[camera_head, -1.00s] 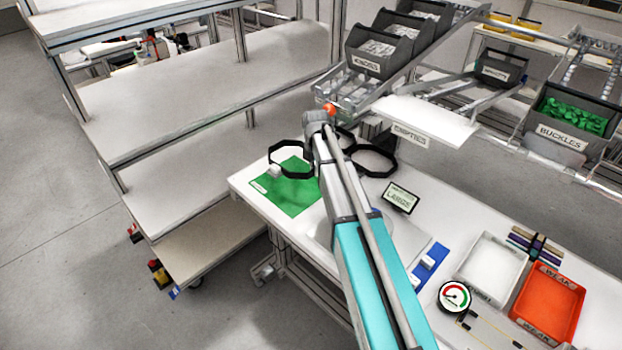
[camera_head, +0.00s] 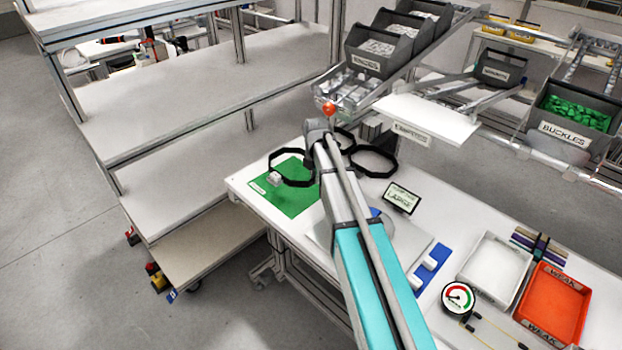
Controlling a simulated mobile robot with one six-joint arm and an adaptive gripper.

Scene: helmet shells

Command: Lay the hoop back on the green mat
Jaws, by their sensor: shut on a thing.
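The hoop (camera_head: 289,184), a thin black octagonal band with a small white piece on its near left side, is over the green mat (camera_head: 295,205) on the white table. It appears low over the mat; I cannot tell whether it touches. Its right side runs behind my arm. My gripper (camera_head: 318,173) is shut on the hoop there, with its fingers mostly hidden by my own arm.
Another black octagonal hoop (camera_head: 372,174) is just right of my arm, with a further black ring (camera_head: 343,137) behind. A small sign (camera_head: 401,198), a white tray (camera_head: 492,270), a red tray (camera_head: 552,304) and a gauge (camera_head: 458,299) stand to the right. Bins rise behind.

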